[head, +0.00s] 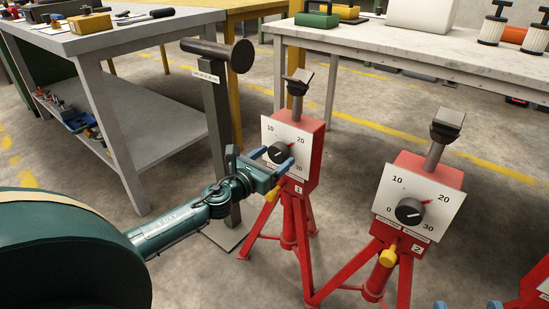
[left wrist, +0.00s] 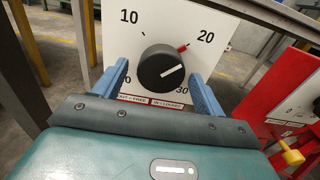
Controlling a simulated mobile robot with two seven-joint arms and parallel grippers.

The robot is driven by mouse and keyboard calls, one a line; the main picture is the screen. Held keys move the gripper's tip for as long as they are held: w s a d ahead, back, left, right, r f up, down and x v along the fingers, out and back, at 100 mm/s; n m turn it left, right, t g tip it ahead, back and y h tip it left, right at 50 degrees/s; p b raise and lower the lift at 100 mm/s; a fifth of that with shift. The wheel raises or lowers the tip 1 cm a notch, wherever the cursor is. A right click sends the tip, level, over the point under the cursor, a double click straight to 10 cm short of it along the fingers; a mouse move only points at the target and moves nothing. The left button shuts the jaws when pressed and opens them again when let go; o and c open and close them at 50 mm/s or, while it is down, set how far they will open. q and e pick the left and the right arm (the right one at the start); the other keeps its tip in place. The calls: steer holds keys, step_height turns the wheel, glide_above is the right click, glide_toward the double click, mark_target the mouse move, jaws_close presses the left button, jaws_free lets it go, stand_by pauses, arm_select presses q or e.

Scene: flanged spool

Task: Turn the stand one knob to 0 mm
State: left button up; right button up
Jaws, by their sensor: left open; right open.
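Stand one (head: 311,160) is a red tripod stand with a white dial plate (head: 299,134) marked 10, 20 and 30. Its black knob (head: 278,152) also shows in the left wrist view (left wrist: 160,68). The knob's white line points right and slightly up, between 20 and 30; a red mark sits at its upper right, near 20. My left gripper (head: 272,161) is open, with one blue finger on each side of the knob; I cannot tell whether they touch it. Two blue tips of my right gripper (head: 467,304) show apart at the bottom edge.
Stand two (head: 425,180), also red with a dial, stands to the right. A dark post (head: 216,120) with a round-ended bar stands just behind my left gripper. A grey workbench (head: 110,50) is at left, a pale table (head: 400,50) behind.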

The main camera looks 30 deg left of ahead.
arm_select(q)
steer(key=shift+w, duration=0.45)
steer(key=shift+d, duration=0.1)
steer(key=c, duration=1)
